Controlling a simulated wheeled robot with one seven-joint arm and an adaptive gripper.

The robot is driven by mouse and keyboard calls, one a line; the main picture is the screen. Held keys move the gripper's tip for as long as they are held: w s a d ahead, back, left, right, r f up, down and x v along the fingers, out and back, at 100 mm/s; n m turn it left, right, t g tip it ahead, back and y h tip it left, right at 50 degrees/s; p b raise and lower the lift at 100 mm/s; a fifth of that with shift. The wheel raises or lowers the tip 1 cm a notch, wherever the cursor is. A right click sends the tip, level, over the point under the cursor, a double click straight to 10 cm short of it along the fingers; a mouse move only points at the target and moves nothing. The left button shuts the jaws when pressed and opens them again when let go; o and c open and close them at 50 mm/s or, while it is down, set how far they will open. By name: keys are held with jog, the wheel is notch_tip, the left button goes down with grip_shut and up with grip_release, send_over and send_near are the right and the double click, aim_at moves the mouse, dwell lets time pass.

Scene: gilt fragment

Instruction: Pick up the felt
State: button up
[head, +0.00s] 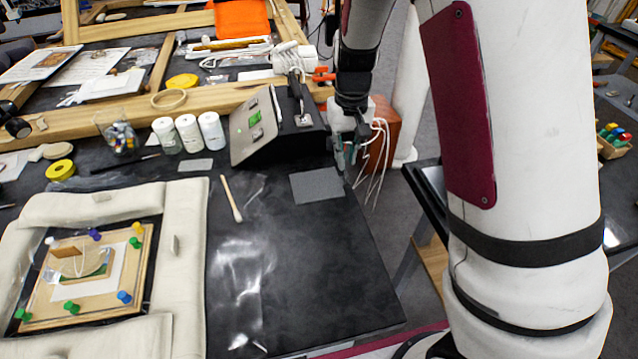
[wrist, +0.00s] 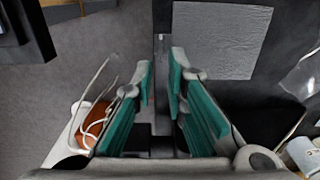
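A flat grey square, which looks like the felt (head: 316,185), lies on the black table top near its right edge. It also shows in the wrist view as a grey textured square (wrist: 222,38), beyond and to the right of the fingertips. My gripper (head: 345,158) hangs at the table's right edge, just beside the square's far right corner. In the wrist view my gripper (wrist: 161,72) has teal-padded fingers with a gap between them. It is open, nothing is held, and the fingers are apart from the square.
A dark slanted box (head: 285,125) stands behind the square. A cotton swab (head: 231,198) and clear film (head: 240,290) lie to its left. A padded frame (head: 190,250) holds a pinned wooden panel. White bottles (head: 188,134) stand further back. The table's front right is clear.

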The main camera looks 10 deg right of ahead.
aim_at(321, 181)
notch_tip(321, 181, down, 4)
jog(key=shift+s+f, duration=0.1)
jog(key=shift+c, duration=0.5)
grip_shut()
